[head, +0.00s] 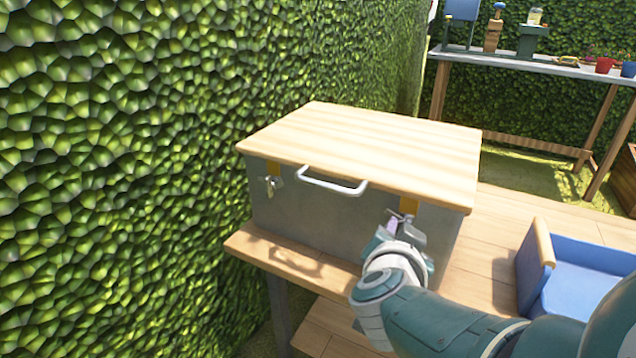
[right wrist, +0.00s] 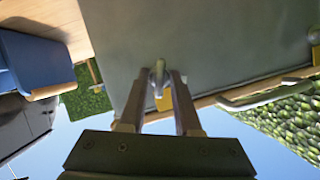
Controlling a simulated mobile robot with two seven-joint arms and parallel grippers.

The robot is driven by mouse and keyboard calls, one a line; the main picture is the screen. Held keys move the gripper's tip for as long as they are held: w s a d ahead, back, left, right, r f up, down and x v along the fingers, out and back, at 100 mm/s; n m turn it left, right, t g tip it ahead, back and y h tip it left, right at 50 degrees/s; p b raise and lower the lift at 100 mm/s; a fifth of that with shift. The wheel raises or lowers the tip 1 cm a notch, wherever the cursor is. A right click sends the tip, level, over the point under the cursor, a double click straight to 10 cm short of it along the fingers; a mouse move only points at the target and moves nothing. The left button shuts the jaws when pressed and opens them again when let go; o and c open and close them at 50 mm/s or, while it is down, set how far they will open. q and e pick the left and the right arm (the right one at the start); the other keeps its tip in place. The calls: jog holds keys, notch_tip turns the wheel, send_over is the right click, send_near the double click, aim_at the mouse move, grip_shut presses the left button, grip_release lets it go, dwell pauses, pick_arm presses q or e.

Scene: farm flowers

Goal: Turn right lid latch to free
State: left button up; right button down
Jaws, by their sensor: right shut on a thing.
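A grey chest (head: 330,215) with a pale wooden lid (head: 370,140) stands on a wooden table, its lid closed. The left latch (head: 270,184) hangs on the front under a yellow plate. The right latch (right wrist: 158,72) is a small metal piece in front of another yellow plate (head: 410,203). My right gripper (head: 400,222) is at the right latch, its fingers shut on it; in the right wrist view the latch sits between the two fingertips (right wrist: 160,78). The gripper partly hides the latch in the head view. My left gripper is not in view.
A metal handle (head: 332,181) sits on the chest front between the latches. A blue crate (head: 580,270) stands at the right. A leafy hedge (head: 120,150) rises close on the left. A bench (head: 545,68) with pots is at the back right.

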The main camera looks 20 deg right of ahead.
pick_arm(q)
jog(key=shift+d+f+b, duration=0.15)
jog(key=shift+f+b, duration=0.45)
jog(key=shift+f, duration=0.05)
pick_arm(e)
jog(key=shift+w+n+g+h, duration=0.1)
jog(key=shift+n+g+h, duration=0.55)
jog(key=shift+n, duration=0.65)
jog(key=c, duration=0.6)
grip_release()
